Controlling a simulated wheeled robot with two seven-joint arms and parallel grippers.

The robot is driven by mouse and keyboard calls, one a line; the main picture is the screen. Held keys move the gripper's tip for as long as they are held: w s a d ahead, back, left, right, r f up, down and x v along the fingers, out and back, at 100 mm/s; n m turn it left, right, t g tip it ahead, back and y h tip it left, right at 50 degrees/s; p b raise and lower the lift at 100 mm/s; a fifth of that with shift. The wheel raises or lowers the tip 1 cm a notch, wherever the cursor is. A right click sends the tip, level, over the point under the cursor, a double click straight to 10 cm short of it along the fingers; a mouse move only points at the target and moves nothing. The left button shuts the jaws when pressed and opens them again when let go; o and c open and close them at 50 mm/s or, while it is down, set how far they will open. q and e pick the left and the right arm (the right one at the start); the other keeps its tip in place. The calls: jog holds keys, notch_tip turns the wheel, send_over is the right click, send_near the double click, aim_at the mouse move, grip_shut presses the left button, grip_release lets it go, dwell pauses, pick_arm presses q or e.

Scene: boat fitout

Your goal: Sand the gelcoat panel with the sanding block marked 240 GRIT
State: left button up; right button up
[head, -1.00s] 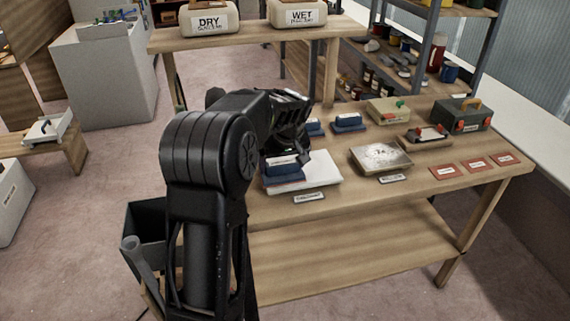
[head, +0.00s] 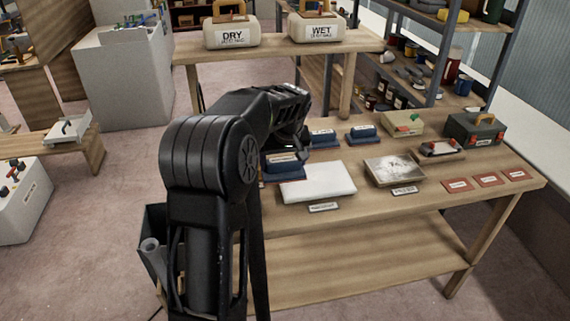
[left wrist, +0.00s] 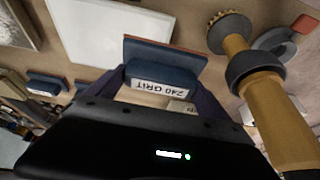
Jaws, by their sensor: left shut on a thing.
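My left gripper (head: 292,140) is shut on a blue sanding block (head: 283,165); in the left wrist view the block (left wrist: 158,76) shows the label 240 GRIT. The gelcoat panel (head: 320,186) is a white slab on the bench behind a small name plate. The block is at the panel's back left corner in the head view, and I cannot tell whether it touches. The panel (left wrist: 108,30) is also in the left wrist view, beside the block's reddish-brown underside. My right gripper is not in view.
Two other blue blocks (head: 362,132) stand behind the panel. DRY (head: 232,37) and WET (head: 321,30) containers stand on a shelf behind. An amber-handled tool (left wrist: 262,100) is near my wrist.

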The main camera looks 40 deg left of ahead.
pick_arm(q)
jog(key=shift+d+r+p, duration=0.1)
jog(key=shift+r+p, duration=0.7)
jog(key=shift+r, duration=0.65)
